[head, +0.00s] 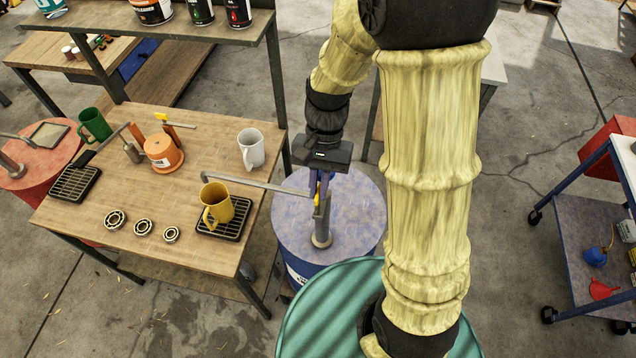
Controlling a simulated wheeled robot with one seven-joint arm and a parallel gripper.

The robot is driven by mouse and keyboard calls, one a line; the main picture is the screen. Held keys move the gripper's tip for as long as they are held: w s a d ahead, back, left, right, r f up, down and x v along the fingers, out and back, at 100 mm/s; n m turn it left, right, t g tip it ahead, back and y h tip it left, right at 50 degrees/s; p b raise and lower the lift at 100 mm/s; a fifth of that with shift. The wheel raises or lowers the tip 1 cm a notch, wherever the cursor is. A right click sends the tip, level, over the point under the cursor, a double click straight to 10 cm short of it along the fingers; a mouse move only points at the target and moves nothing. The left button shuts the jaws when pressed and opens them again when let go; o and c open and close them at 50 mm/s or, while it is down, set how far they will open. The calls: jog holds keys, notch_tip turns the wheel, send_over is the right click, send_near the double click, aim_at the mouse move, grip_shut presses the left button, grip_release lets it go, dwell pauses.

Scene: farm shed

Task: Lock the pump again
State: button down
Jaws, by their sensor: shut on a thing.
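The pump (321,229) is a grey upright post on top of a blue drum (350,207). Its long grey spout (262,187) reaches left over the table, with its end above a yellow mug (217,206). A small yellow part (316,212) shows on the pump, just below my fingers. My gripper (319,190) points down at the pump's top and is shut on a part there. The fingers hide most of what they hold, so I cannot tell exactly which part or whether the pump is locked.
The yellow mug stands on a black drip grate (236,226). A red drum (40,184) stands left. A blue cart (585,240) stands right.

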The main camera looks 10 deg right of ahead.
jog(key=shift+w, duration=0.1)
jog(key=c, duration=1.5)
grip_release()
jog(key=shift+c, duration=0.2)
jog(key=b+v, duration=0.3)
jog(key=v, duration=1.4)
jog(key=shift+r, duration=0.25)
jog(key=shift+d+f, duration=0.1)
